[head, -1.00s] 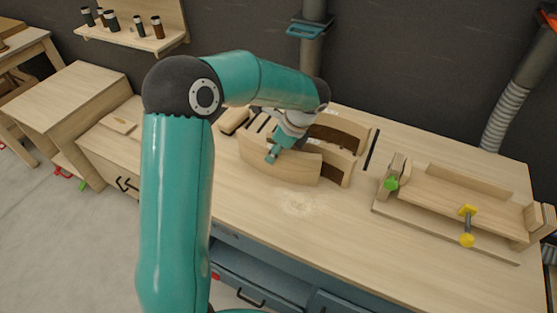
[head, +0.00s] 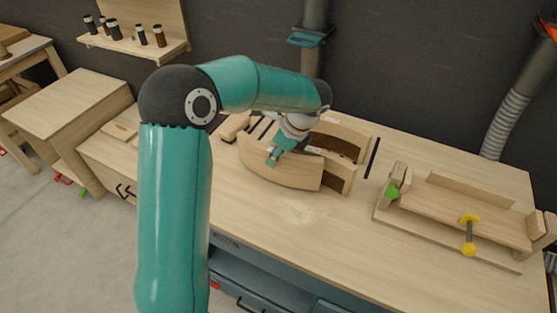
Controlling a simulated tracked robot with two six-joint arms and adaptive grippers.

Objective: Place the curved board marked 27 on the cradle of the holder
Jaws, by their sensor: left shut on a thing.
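Several curved wooden boards stand close together on the workbench. The front curved board (head: 282,173) has a pale outer face. My left gripper (head: 273,159) reaches down from behind and is shut on the top edge of this front board. The board looks upright and near the bench; I cannot tell if it touches it. No number is readable, so I cannot confirm the mark 27. A wooden fixture (head: 455,212), which looks like the holder, lies at the right with a green knob (head: 392,192) and a yellow clamp (head: 468,235). My right gripper is out of view.
A dark strip (head: 372,157) lies between the boards and the fixture. The bench front (head: 345,240) is clear apart from a pale dusty patch. A ribbed hose (head: 503,120) hangs at the right.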

